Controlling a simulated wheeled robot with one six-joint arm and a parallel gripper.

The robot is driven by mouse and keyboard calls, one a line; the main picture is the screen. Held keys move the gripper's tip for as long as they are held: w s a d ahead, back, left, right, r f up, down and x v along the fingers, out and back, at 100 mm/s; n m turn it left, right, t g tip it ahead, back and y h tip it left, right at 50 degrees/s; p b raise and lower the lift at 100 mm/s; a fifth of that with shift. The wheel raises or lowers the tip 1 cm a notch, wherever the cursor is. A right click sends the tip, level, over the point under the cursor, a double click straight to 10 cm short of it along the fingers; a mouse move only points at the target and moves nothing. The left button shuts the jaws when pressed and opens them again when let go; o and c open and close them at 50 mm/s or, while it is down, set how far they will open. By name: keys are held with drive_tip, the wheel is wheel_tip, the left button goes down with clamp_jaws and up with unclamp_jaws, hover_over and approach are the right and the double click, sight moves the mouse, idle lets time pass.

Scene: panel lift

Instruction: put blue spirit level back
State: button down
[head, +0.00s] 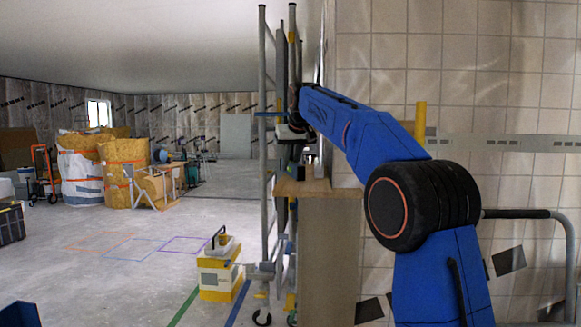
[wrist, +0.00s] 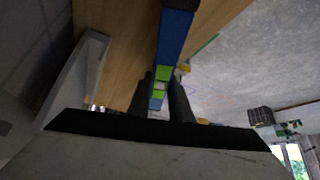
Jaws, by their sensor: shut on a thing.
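In the wrist view the blue spirit level (wrist: 174,32), with green parts around its vial, runs from the top edge down between the two dark fingers of my gripper (wrist: 160,94). The fingers are shut on it near its lower end. A wooden surface (wrist: 120,38) shows behind and below the level; I cannot tell whether they touch. In the head view my gripper (head: 293,133) is small and partly hidden by my arm, above the wooden cabinet top (head: 303,187). A short blue bar (head: 268,114) shows beside it; I cannot tell surely that it is the level.
A scaffold tower (head: 264,60) on castors stands just left of the cabinet. A yellow and white box (head: 218,272) is on the floor beside it. A grey metal piece (wrist: 78,82) lies on the wood. A tiled wall (head: 480,80) is at right; the left floor is mostly open.

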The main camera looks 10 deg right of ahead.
drive_tip(key=shift+f, duration=0.5)
drive_tip(key=c, duration=1.6)
unclamp_jaws()
drive_tip(key=shift+f, duration=0.1)
drive_tip(key=v, duration=1.2)
